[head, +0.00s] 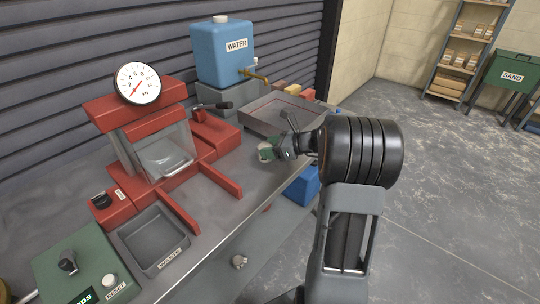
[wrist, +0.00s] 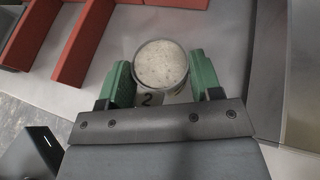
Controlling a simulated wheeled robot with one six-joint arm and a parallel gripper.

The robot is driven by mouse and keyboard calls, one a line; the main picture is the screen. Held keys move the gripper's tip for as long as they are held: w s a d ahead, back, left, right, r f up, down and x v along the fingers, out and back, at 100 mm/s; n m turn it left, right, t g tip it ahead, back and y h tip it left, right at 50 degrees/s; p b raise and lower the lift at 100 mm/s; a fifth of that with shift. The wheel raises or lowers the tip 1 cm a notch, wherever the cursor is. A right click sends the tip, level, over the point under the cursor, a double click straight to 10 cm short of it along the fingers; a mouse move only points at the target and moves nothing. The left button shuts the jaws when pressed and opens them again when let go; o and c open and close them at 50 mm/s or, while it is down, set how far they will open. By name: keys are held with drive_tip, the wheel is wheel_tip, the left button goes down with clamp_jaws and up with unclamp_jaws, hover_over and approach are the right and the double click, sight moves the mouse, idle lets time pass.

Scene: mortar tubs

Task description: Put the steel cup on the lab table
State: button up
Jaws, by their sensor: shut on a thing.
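My gripper (head: 280,150) is shut on a round steel cup (wrist: 160,66), seen from above in the wrist view between the two green fingers. The cup has a thin grey rim, a pale speckled fill and a label reading 2.
A red press (head: 150,140) with a dial and two red bars stands left of my gripper. A grey tray (head: 262,128) lies just behind it, with the blue water tank (head: 222,50) farther back. A waste tray (head: 152,240) is front left. Some tabletop by the bars is bare.

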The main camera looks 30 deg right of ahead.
drive_tip(key=shift+f, duration=1.5)
drive_tip(key=shift+f, duration=0.15)
drive_tip(key=shift+f+b, duration=0.1)
drive_tip(key=shift+b, duration=0.25)
drive_tip(key=o, duration=1.1)
